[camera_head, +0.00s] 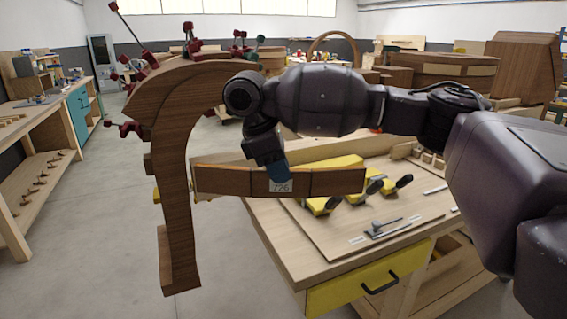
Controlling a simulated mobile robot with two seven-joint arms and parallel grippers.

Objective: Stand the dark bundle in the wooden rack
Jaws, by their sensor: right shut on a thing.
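My right gripper (277,172) comes in from the right and points down. It is shut on a long brown wooden bundle (335,182) with a grey tag reading 726. The bundle is held roughly level above the front left of the workbench, its left end reaching toward the tall curved wooden form. A pale wooden slotted piece (428,157) at the bench's back right may be the rack; my arm hides part of that area. My left gripper is not in view.
A tall curved dark wood form (176,150) stands close on the left, with red clamps (127,128) behind it. The workbench (290,250) carries yellow-and-black clamps (345,162) and a metal tool (385,228). Open floor (100,240) lies left; shelving (40,185) stands beyond.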

